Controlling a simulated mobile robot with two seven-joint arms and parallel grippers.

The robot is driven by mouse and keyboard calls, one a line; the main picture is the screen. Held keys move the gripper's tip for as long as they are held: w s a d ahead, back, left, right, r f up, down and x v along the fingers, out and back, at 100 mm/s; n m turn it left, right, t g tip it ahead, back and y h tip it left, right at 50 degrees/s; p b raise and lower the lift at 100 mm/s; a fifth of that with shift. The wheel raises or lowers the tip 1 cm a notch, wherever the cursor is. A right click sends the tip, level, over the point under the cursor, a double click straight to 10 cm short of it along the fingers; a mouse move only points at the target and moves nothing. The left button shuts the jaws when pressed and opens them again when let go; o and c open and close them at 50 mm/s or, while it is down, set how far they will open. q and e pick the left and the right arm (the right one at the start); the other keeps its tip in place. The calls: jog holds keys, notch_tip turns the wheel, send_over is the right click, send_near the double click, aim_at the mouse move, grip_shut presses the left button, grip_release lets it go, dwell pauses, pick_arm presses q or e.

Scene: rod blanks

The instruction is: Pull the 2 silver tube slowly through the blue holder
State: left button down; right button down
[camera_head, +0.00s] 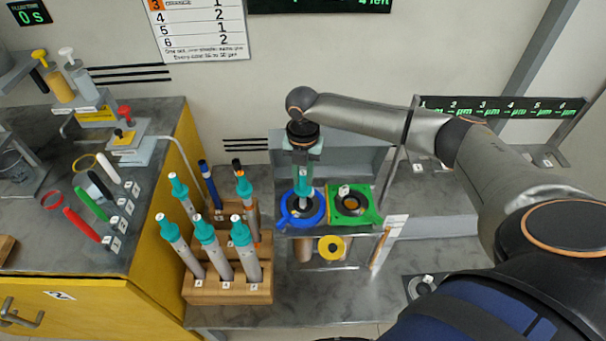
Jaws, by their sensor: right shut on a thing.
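My right gripper (302,152) points straight down at the middle of the picture, shut on the top of a tube. Teal of this tube (302,182) shows between the gripper and the blue holder (287,216). The tube stands upright in the ring of the blue holder. A brownish rod end (304,248) shows below the holder's shelf; I cannot tell if it is the same tube. Several silver tubes with teal tops, one of them here (216,250), stand tilted in a wooden rack (232,294) to the left. My left gripper is not in view.
A green holder (370,213) sits right beside the blue one, with a yellow ring (332,248) below. A side bench (150,190) at the left carries coloured handles and bottles. The grey table (340,300) is clear in front of the holders.

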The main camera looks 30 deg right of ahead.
jog(key=shift+r+p, duration=0.95)
jog(key=shift+r, duration=0.2)
jog(key=shift+r+p, duration=1.05)
jog(key=shift+r, duration=2.9)
notch_tip(320, 180, up, 11)
notch_tip(320, 180, up, 10)
jog(key=shift+r, duration=0.15)
dwell(0.3)
